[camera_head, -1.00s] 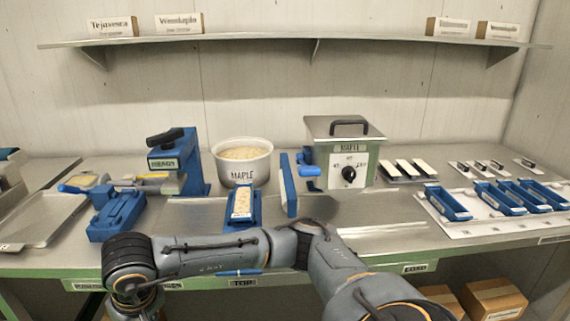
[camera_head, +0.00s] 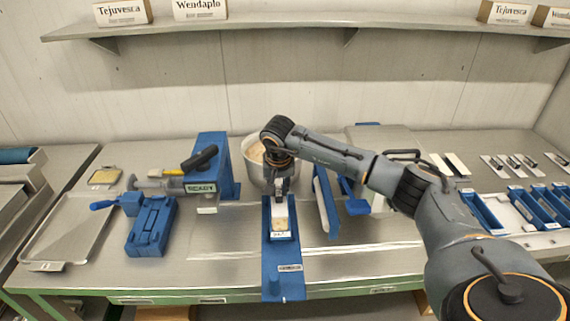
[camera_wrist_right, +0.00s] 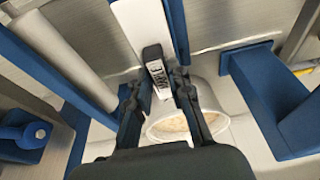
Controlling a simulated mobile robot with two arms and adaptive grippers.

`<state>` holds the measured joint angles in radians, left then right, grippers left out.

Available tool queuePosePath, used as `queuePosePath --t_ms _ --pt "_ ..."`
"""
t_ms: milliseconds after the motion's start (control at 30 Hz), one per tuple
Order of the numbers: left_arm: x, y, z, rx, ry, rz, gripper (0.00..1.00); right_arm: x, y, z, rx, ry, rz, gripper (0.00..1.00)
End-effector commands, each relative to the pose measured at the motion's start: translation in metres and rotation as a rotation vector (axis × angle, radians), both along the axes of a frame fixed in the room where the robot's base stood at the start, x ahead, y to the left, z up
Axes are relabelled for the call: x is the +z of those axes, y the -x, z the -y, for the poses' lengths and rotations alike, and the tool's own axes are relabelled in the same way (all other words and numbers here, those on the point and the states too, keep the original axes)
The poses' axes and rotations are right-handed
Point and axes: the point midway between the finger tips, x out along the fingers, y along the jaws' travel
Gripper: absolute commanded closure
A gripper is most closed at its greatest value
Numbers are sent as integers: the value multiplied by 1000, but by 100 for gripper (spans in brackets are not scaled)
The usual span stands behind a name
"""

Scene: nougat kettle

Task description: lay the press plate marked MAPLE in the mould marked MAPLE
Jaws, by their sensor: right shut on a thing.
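My right gripper (camera_head: 279,186) points down over the far part of a blue mould (camera_head: 267,215). It is shut on the dark labelled handle (camera_wrist_right: 155,70) of a press plate, seen between the fingers in the right wrist view. The label there is too small to read for certain. The plate's pale strip (camera_wrist_right: 133,22) runs beyond the handle. The mould holds a cream nougat slab (camera_head: 280,223) at its near end and bears a small white label I cannot read. Whether the plate touches the mould is hidden by the gripper. My left gripper is not in view.
A white pot of nougat (camera_head: 254,154) stands just behind the gripper. A blue press (camera_head: 215,165) and blue fixture (camera_head: 151,226) stand left. Several blue moulds (camera_head: 484,212) lie far right.

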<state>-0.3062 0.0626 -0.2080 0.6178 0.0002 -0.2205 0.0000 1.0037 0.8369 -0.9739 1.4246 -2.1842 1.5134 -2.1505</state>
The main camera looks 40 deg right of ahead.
Motion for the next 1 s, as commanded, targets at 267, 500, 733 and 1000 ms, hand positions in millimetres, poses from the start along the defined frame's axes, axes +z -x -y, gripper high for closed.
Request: queuePosePath --t_ms 267,500,733,1000 --pt "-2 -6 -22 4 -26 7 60 -8 -2 6 -13 1 0 100" --pt "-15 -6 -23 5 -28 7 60 -30 -1 5 -14 2 0 100" --pt "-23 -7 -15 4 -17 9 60 -45 -2 6 -14 1 1 100" --pt "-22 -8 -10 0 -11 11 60 -46 -2 6 -13 2 1 100"
